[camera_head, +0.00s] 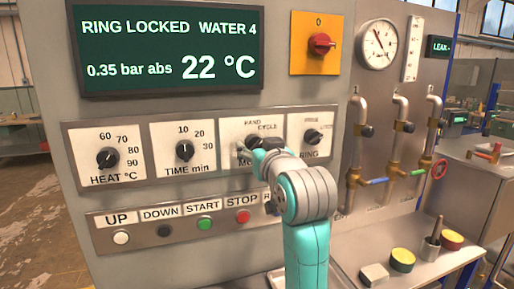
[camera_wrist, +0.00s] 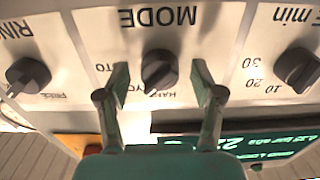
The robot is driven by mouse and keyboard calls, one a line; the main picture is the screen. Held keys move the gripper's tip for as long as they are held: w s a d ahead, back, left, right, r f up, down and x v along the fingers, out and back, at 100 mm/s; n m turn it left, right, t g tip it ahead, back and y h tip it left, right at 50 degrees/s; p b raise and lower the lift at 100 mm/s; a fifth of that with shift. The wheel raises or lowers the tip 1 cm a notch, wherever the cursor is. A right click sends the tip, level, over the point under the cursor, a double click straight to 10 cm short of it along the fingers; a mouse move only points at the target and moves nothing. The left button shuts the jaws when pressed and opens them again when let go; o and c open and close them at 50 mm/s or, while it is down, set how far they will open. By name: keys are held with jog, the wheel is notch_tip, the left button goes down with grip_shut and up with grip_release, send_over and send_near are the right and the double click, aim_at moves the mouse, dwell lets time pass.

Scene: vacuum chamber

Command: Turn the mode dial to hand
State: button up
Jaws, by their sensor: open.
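The mode dial (camera_wrist: 160,70) is a dark round knob with a raised ridge, under the word MODE, which is upside down in the wrist view. Its ridge slants from upper right to lower left, its low end near the partly hidden HAND and CYCLE lettering; I cannot tell the exact setting. My gripper (camera_wrist: 160,85) is open, with one finger on each side of the dial and a gap to it on both sides. In the head view my gripper (camera_head: 256,152) is at the mode panel (camera_head: 233,128) and largely hides the dial.
The ring dial (camera_head: 312,137) is right of the mode panel, the time dial (camera_head: 184,150) and heat dial (camera_head: 107,157) left. Below is a button row with a green start button (camera_head: 205,223) and red stop button (camera_head: 243,216). A red switch (camera_head: 321,43) is above.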

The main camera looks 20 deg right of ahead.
jog(key=shift+c, duration=0.3)
jog(key=c, duration=1.1)
jog(key=shift+n, duration=0.3)
jog(key=n, duration=0.4)
jog(key=shift+n, duration=2.2)
